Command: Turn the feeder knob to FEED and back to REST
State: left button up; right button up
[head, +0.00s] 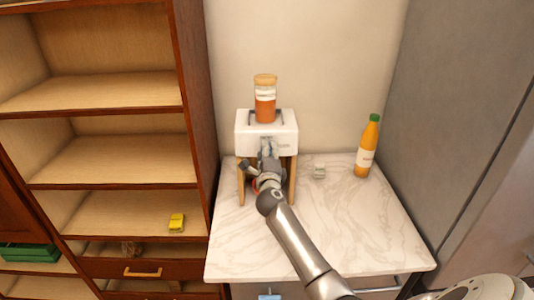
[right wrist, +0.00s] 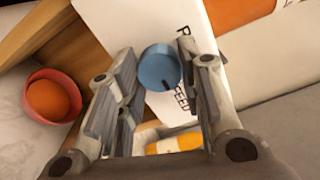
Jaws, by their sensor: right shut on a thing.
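The white feeder box (head: 286,118) stands on wooden legs on the marble counter, with a jar of orange contents (head: 265,109) on top. The blue round knob (right wrist: 158,66) is on its white front panel. The knob's dark mark points down and right in the right wrist view, toward the FEED lettering (right wrist: 183,98). Another label, starting with R, is partly hidden by a finger. My right gripper (head: 267,150) is at the panel, its fingers on both sides of the knob and shut on it; it also shows in the right wrist view (right wrist: 157,80). My left gripper is not in view.
A red bowl (right wrist: 72,85) holding an orange ball sits by the feeder's leg. Shelves (head: 115,95) rise at left, a grey wall (head: 440,110) at right. The front counter is clear.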

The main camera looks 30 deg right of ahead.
jog(key=shift+f, duration=0.1)
jog(key=o, duration=1)
jog(key=shift+o, duration=0.2)
jog(key=v, duration=1.2)
